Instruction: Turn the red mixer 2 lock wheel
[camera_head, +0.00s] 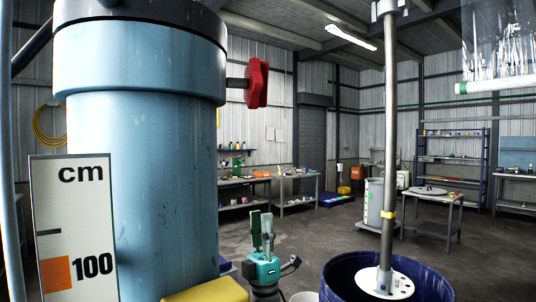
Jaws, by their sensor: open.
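The red lock wheel (258,83) sits on a short dark stem at the upper right side of the thick blue column (145,170). It is seen nearly edge-on, so its face is mostly hidden. My gripper (262,214) is low in the view, right of the column, with its fingers pointing up. The fingers are apart and nothing is between them. It is well below the wheel in the picture and does not touch it; the depth between them is hard to tell.
A metal mixer shaft (390,130) goes down into a dark blue drum (340,270) at the right. A white cm scale (75,215) stands in front of the column. Workbenches (245,182) and shelves (450,160) line the far walls. Open floor (320,225) lies behind my gripper.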

